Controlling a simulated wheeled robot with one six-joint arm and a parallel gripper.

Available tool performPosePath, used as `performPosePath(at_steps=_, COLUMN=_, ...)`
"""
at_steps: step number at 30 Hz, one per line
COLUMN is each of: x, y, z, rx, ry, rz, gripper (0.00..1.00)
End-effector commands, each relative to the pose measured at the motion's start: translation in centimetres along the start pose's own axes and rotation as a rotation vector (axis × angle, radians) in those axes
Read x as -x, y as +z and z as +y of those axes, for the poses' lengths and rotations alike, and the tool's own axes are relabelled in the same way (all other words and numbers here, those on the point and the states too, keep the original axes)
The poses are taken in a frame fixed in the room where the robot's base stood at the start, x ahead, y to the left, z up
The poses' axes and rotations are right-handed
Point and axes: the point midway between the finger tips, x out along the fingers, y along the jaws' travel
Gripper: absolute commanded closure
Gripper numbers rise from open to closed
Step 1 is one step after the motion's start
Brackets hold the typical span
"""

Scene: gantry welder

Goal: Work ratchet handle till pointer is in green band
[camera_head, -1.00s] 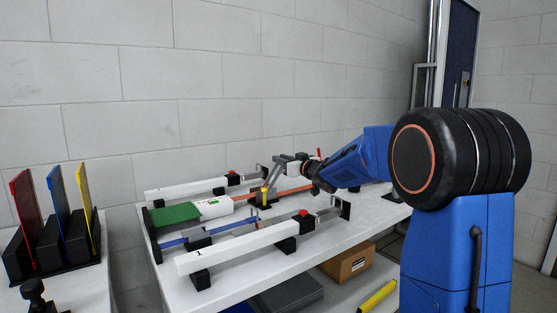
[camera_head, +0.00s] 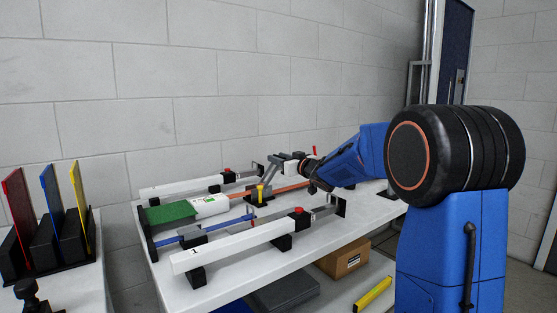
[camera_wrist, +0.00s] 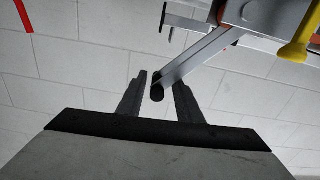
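The ratchet handle is a grey flat lever with a black end. It leans up and right from the bench mechanism in the head view (camera_head: 270,171). In the wrist view the lever (camera_wrist: 200,58) comes down from the upper right, and its black end (camera_wrist: 157,93) lies between the fingertips. My gripper (camera_wrist: 158,84) is open, with gaps visible on both sides of that end; depth is hard to judge. In the head view my gripper (camera_head: 285,160) is at the lever's upper end. A white cylinder (camera_head: 210,206) carries a small green mark. I cannot make out a pointer.
Two long white beams on black blocks, front (camera_head: 235,245) and back (camera_head: 190,187), flank the mechanism on the white bench. A yellow post (camera_head: 260,193) stands by the lever's base. A green panel (camera_head: 170,212) lies at left. A cardboard box (camera_head: 345,258) is on the lower shelf.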

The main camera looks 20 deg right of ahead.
Motion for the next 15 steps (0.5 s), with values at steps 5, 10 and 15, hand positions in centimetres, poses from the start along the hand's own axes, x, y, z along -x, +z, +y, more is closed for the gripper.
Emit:
performPosePath(at_steps=5, x=2.4, y=0.0, z=0.0, rx=0.001, ry=0.002, rz=0.000, gripper=0.68)
performPosePath(at_steps=10, x=5.0, y=0.0, z=0.1, rx=0.001, ry=0.002, rz=0.000, gripper=0.68)
performPosePath(at_steps=15, x=6.6, y=0.1, z=0.1, rx=0.000, ry=0.002, rz=-0.001, gripper=0.68)
